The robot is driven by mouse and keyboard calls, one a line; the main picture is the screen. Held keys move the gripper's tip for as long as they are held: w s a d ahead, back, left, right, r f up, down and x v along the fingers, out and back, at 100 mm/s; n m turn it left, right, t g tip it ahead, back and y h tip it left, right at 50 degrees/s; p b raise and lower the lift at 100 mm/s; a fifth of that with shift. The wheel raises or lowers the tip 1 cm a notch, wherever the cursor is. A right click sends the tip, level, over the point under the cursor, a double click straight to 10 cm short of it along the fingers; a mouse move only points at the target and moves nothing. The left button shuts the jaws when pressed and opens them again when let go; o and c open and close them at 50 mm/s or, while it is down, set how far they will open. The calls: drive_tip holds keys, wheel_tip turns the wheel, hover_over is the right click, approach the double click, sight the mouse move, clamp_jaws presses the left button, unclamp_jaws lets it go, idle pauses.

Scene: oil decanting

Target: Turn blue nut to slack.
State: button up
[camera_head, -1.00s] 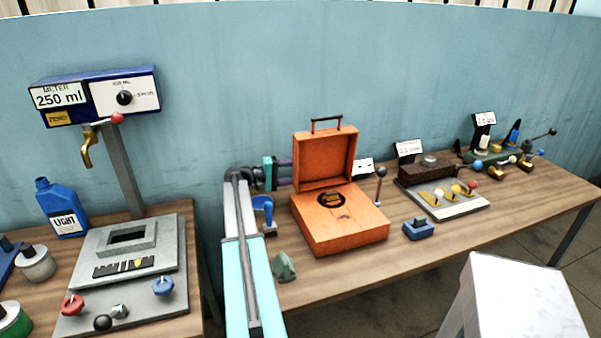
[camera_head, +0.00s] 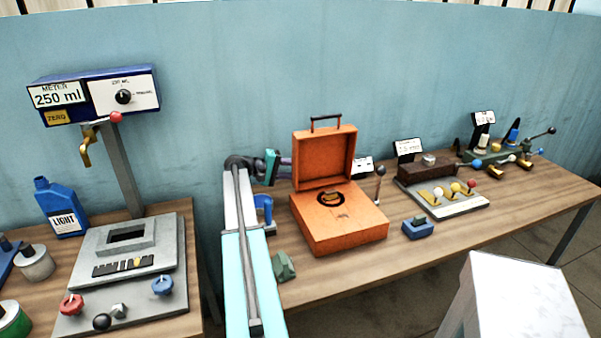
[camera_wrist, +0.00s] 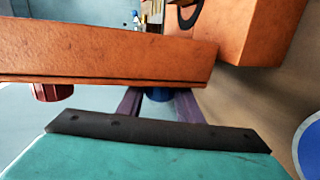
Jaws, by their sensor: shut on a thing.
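In the wrist view my gripper's two purple fingers (camera_wrist: 158,98) are shut on a blue nut (camera_wrist: 157,94). Only a small part of the nut shows between them, below the edge of an orange panel. A dark red knob (camera_wrist: 52,91) is to its left. In the head view my teal wrist and gripper (camera_head: 285,168) reach in from the left, behind the raised lid of the orange case (camera_head: 340,228). The fingertips and the held nut are hidden there.
The orange case stands open on the wooden bench, close to my gripper. A blue clamp-like handle (camera_head: 264,208) and a green block (camera_head: 284,267) are beside my arm. A blue block (camera_head: 418,228) and a lever board (camera_head: 455,205) are to the right.

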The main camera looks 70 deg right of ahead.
drive_tip(key=shift+t+y, duration=0.6)
drive_tip(key=shift+t, duration=0.4)
drive_tip(key=o, duration=1)
drive_tip(key=shift+o, duration=0.2)
drive_tip(key=shift+w, duration=0.1)
drive_tip(key=b+v, duration=0.2)
drive_tip(key=v, duration=1.1)
drive_tip(key=shift+w+a+r+b, duration=0.2)
drive_tip(key=shift+a+b, duration=0.1)
drive_tip(key=shift+b, duration=0.05)
